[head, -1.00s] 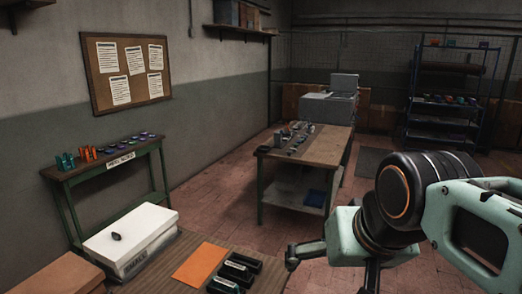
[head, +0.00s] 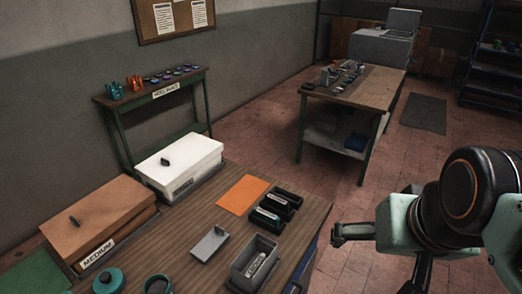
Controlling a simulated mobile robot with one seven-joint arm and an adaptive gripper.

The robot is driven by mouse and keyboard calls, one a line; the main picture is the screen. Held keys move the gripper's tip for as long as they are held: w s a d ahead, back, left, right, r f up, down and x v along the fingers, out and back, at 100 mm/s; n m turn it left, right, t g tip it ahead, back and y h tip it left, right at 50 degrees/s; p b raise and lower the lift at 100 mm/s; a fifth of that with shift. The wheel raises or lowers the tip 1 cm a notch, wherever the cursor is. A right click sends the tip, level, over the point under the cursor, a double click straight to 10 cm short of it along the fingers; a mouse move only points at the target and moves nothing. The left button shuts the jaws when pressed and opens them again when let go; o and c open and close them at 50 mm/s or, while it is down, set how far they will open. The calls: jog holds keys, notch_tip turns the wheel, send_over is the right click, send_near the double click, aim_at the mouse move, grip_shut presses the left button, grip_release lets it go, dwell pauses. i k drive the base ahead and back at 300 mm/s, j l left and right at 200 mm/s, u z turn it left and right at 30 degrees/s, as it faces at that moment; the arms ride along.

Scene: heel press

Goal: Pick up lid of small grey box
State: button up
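The small grey box (head: 254,266) stands open near the front edge of the wooden table, with a pale labelled item inside. A flat grey lid (head: 208,245) with a small knob lies on the table just left of the box, apart from it. My gripper (head: 375,258) is at the right, in the air beyond the table's right edge. Its fingers are spread apart and nothing shows between them. It is well to the right of the lid and touches neither lid nor box.
An orange sheet (head: 243,195) and black trays (head: 276,210) lie behind the lid. A white lidded box (head: 180,168) and a brown box marked MEDIUM (head: 108,215) stand at left. Teal round containers (head: 108,280) are at the front. Bare wood surrounds the lid.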

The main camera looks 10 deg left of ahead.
aim_at(204, 250)
jog(key=i+l, duration=0.25)
jog(key=i, duration=0.15)
jog(key=i+l+u, duration=0.1)
jog(key=i+l, duration=0.15)
jog(key=u, duration=0.35)
jog(key=i+l+u, duration=0.1)
jog(key=u, duration=0.3)
jog(key=i+l+u, duration=0.1)
jog(key=u, duration=0.25)
jog(key=k+j+u, duration=0.15)
jog(key=u, duration=0.8)
jog(key=l+u, duration=0.1)
jog(key=i+l, duration=0.05)
jog(key=l, duration=0.05)
